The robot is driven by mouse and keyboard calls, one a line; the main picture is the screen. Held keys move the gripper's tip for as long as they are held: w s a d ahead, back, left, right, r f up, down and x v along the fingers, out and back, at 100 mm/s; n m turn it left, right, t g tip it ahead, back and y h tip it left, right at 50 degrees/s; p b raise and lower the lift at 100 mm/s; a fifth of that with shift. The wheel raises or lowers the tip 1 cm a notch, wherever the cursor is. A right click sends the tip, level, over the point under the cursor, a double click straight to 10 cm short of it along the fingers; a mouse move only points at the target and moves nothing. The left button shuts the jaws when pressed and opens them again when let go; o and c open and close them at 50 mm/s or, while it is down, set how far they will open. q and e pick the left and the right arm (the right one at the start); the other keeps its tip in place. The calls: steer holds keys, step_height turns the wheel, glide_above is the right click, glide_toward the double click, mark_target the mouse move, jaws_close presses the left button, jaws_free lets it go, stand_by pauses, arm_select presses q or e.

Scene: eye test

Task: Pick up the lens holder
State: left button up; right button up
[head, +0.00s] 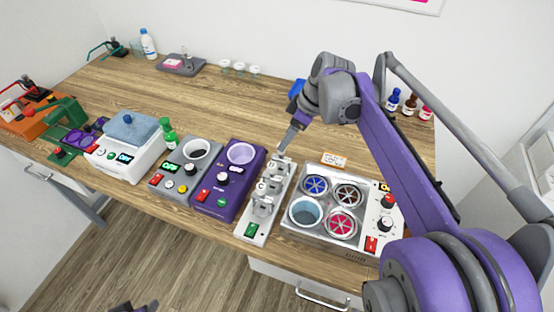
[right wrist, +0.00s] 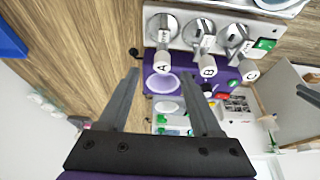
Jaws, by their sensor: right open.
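I cannot tell for sure which object is the lens holder. In the head view my right gripper (head: 285,148) points down at the back end of a white panel (head: 241,234) with several upright grey-white fittings. In the right wrist view its two fingers (right wrist: 160,79) are apart with nothing between them. There the fittings show white ends marked A (right wrist: 163,64), B (right wrist: 208,67) and C (right wrist: 250,70), close beyond the fingertips. A purple part with two rings (head: 80,139) lies by a green stand at the left. A dark piece of my left gripper (head: 148,306) shows at the bottom edge.
A purple device (head: 227,196) stands left of the panel. A steel unit with several round wells (head: 291,222) stands right, with a small orange-and-white box (head: 333,159) behind it. Bottles (head: 409,104) stand at the back right. The wooden table (head: 180,100) is clear in the middle.

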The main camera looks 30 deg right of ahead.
mark_target(281, 159)
steer(key=f, duration=0.2)
steer(key=shift+a+f, duration=0.35)
steer(key=shift+a, duration=0.05)
steer(key=x, duration=0.5)
steer(key=shift+w+f, duration=0.15)
steer(key=shift+w, duration=0.2)
jaws_close()
stand_by(0.7)
